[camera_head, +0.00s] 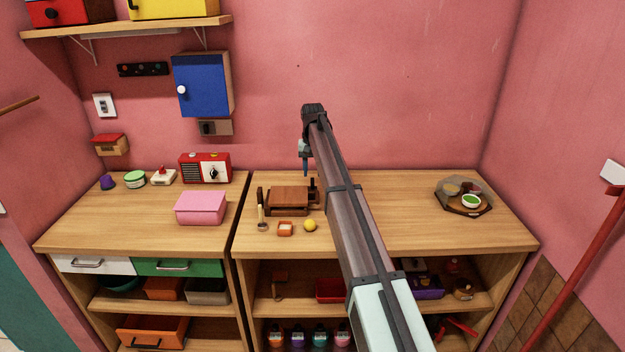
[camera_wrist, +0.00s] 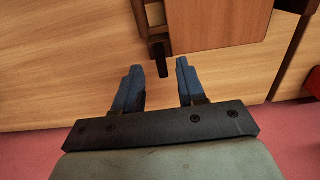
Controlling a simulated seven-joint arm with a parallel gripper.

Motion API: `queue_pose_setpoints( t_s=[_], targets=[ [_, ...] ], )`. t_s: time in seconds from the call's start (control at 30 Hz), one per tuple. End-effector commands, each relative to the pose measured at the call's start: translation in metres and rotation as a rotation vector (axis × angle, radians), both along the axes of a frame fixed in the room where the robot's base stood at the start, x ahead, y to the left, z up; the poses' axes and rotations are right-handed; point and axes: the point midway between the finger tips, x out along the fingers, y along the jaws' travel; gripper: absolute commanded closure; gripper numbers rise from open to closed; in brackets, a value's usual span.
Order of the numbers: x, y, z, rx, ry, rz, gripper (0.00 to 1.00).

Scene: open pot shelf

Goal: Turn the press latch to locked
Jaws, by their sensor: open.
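The brown wooden press (camera_head: 288,199) stands on the right-hand worktop, and part of it shows at the top of the wrist view (camera_wrist: 203,28). A dark upright part at its right end, which looks like the latch (camera_head: 313,190), sticks out as a dark bar in the wrist view (camera_wrist: 156,50). My gripper (camera_head: 305,172) hangs above and behind the press's right end in the head view. In the wrist view my gripper (camera_wrist: 159,68) is open, its blue fingers on either side of the bar's end. No contact shows. Whether the bar lies between the fingertips or below them, I cannot tell.
A wooden-handled tool (camera_head: 262,220), a small orange box (camera_head: 286,229) and a yellow ball (camera_head: 310,225) stand in front of the press. A pink box (camera_head: 201,207) is to the left. A dark tray (camera_head: 464,197) holds bowls at right. The worktop between is largely clear.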

Motion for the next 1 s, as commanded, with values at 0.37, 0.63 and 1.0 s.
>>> queue_pose_setpoints(
  t_s=[0.37,0.63,1.0],
  targets=[
    [0.0,0.0,-0.038,0.0,0.001,0.0,0.6],
    [0.0,0.0,-0.04,0.0,0.0,0.0,0.6],
    [0.0,0.0,-0.04,0.0,0.0,0.0,0.87]
  ],
)
